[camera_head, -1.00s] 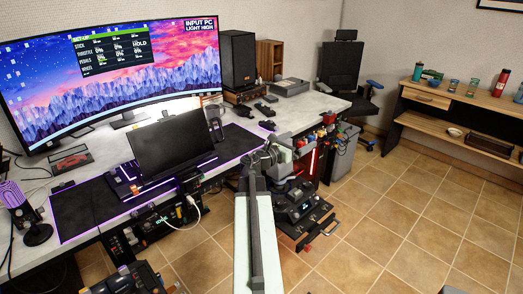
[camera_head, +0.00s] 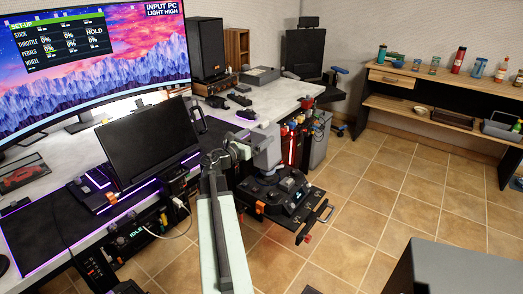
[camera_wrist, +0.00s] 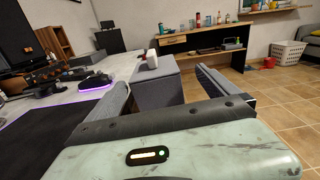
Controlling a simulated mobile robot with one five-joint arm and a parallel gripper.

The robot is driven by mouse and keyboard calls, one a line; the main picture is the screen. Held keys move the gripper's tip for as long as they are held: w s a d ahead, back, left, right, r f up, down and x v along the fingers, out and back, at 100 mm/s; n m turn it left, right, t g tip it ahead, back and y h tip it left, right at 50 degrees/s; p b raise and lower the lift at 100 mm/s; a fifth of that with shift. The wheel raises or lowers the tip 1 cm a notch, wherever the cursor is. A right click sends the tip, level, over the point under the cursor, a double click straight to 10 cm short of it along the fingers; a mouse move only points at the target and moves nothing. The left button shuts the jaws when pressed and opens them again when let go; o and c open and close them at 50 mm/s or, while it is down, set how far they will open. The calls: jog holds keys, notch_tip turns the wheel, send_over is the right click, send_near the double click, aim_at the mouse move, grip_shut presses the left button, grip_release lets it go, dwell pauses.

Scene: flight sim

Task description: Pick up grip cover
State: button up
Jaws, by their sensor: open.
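A grey block-like cover (camera_head: 266,147), which I take to be the grip cover, stands upright above a black control unit (camera_head: 283,191) beside the desk. My gripper (camera_wrist: 163,82) is open, with one grey finger at the left of the cover and one at the right. A gap shows on the right side; I cannot tell whether the left finger touches. In the head view my gripper (camera_head: 238,152) is just left of the cover, partly hidden by my arm.
A shelf table (camera_head: 440,90) stands at the back right. Tiled floor is open at right.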

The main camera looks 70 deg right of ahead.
jog(key=shift+w+a+f+b, duration=0.15)
jog(key=shift+f+b, duration=0.35)
jog(key=shift+f, duration=0.4)
jog(key=shift+r, duration=0.1)
jog(key=shift+d, duration=1.15)
jog(key=shift+x, duration=2.85)
jog(key=shift+a, duration=0.2)
jog(key=c, duration=1.5)
